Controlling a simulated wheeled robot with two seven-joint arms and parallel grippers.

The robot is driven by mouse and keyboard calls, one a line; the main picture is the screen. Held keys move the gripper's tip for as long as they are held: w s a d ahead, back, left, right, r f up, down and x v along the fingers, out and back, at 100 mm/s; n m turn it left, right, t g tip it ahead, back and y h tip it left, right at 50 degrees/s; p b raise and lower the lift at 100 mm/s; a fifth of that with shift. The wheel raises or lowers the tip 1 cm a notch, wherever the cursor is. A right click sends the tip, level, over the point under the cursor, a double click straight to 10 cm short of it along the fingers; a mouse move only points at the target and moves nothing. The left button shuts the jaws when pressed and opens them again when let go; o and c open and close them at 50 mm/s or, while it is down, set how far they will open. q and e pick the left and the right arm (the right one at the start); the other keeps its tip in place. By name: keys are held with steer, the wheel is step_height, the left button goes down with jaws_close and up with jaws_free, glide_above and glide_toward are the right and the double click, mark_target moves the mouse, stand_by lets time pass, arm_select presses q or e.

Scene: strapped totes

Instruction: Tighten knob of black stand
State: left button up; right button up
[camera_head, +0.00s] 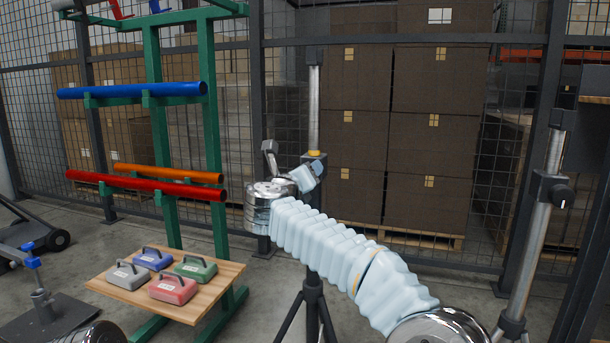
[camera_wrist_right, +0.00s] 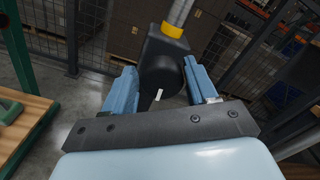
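The black stand (camera_head: 314,100) stands upright at the middle of the head view, with a metal pole, a yellow collar (camera_wrist_right: 174,29) and dark tripod legs. Its black round knob (camera_wrist_right: 160,76) with a white mark faces the right wrist camera. My right gripper (camera_head: 292,164) reaches the stand at collar height. In the right wrist view its two blue fingers (camera_wrist_right: 160,82) are spread on either side of the knob. I cannot tell whether either finger touches it. The knob is mostly hidden in the head view. My left gripper is out of view.
Another stand (camera_head: 541,200) with a black clamp and knob is at the right. A green rack (camera_head: 212,120) holding blue, orange and red tubes is left, above a wooden board (camera_head: 205,296) with several handled blocks. Mesh fencing and stacked dark boxes (camera_head: 440,140) are behind.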

steer(key=shift+o, duration=1)
steer(key=b+v, duration=0.2)
steer(key=v, duration=1.1)
steer(key=shift+s, duration=0.35)
steer(key=shift+a, duration=0.1)
